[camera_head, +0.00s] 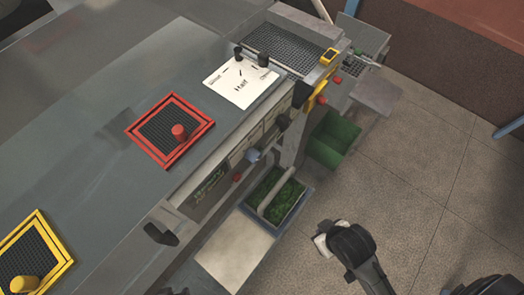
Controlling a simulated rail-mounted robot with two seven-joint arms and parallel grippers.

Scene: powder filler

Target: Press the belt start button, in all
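I cannot tell which control is the belt start button. On the machine's right-hand side, a yellow housing carries a red button (322,99). Another red button (337,79) is just beyond it. Lower on the front are a blue-grey knob (252,155) and a small red button (237,177). My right gripper (325,243) is over the floor at lower right, apart from the machine, with a pale tip at its end. Its finger gap is not clear. My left gripper cannot be made out.
The grey worktop holds a red-framed grid with a red knob (179,131), a yellow-framed grid with a yellow knob (22,285), and a white panel (240,82) with dark knobs. A green bin (334,139) and a green-filled tray (286,206) stand below.

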